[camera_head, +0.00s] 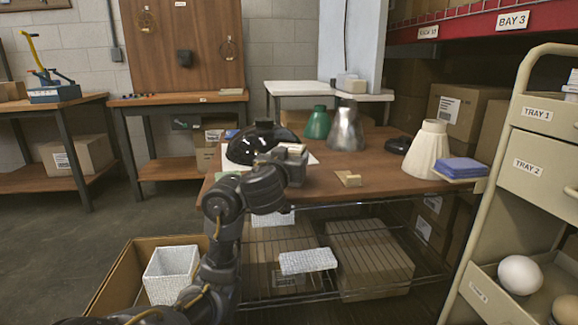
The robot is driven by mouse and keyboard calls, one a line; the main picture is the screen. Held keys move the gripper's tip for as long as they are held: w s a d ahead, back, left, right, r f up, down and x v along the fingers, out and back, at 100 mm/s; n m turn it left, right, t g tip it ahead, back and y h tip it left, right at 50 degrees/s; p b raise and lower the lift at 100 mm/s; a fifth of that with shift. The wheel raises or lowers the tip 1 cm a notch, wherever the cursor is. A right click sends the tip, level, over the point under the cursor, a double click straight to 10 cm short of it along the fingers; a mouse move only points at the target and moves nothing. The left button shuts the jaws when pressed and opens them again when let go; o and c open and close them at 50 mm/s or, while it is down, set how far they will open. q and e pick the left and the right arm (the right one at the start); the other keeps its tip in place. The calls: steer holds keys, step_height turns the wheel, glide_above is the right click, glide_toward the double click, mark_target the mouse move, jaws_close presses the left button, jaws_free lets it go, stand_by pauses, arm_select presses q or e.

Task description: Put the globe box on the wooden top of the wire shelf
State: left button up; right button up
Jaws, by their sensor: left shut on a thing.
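The wooden top (385,183) of the wire shelf is in the middle of the head view, with wire racks below it. My left gripper (291,156) is above the left part of the top, its arm reaching up from the lower left. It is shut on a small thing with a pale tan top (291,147). The gripper and wrist hide most of that thing, so I cannot tell whether it is the globe box or whether it touches the wood. My right gripper is not in view.
A black dome shade (258,140), green shade (318,123), metal shade (346,130), cream shade (428,150), blue stack (461,167) and small tan block (349,178) are on or over the top. A cream tray cart (502,170) stands right.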

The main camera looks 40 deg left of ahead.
arm_select(q)
steer(key=shift+s+d+r, duration=0.1)
steer(key=o, duration=1.2)
